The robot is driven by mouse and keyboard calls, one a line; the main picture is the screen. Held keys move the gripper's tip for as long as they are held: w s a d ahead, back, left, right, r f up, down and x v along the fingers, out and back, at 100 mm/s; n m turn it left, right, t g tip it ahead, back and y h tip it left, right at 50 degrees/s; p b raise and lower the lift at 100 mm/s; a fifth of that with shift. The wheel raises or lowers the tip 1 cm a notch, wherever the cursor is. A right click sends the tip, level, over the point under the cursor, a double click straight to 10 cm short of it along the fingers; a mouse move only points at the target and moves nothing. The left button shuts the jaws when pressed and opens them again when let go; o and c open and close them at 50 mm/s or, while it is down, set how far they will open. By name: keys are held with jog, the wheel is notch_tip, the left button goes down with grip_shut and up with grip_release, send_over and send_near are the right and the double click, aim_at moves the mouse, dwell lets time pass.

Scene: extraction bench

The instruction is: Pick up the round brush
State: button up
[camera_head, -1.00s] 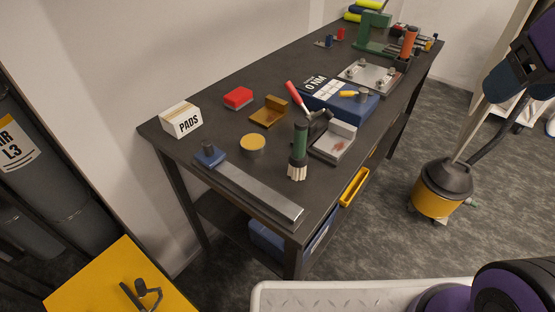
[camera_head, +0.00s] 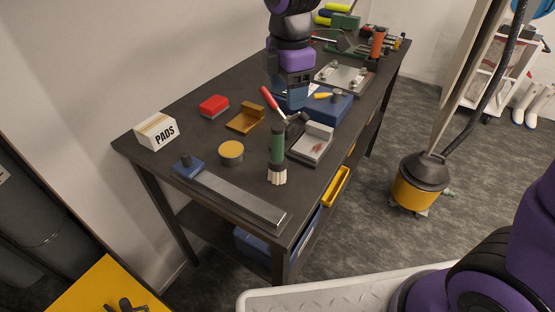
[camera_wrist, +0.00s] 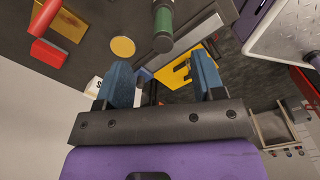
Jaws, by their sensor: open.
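The round brush (camera_head: 277,150) stands upright on the dark bench near its front edge, green handle up and pale bristles down. In the wrist view the brush's green handle (camera_wrist: 163,20) shows at the top, beyond the fingertips, and its bristles are out of sight. My gripper (camera_head: 291,100) hangs over the bench behind the brush, above the blue case, apart from the brush. In the wrist view its two blue fingers (camera_wrist: 162,78) are spread wide with nothing between them.
A metal bar with a blue block (camera_head: 235,195) lies left of the brush. A yellow-topped round tin (camera_head: 231,152) and a grey tray (camera_head: 312,147) flank it. A red-handled tool (camera_head: 270,102) and the blue case (camera_head: 328,108) are behind. A yellow vacuum (camera_head: 416,190) stands on the floor.

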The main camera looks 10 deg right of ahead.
aim_at(277, 140)
jog(key=shift+w+a+f+n, duration=0.15)
jog(key=shift+a+f+n, duration=0.45)
jog(key=shift+a+f, duration=0.2)
notch_tip(277, 140, down, 5)
jog(key=shift+f, duration=0.2)
jog(key=f, duration=0.2)
jog(key=s+f, duration=0.1)
jog(key=f, duration=0.1)
jog(key=shift+a, duration=0.3)
jog(key=shift+f, duration=0.55)
jog(key=shift+c, duration=0.3)
jog(key=shift+w, duration=0.1)
jog(key=c, duration=0.9)
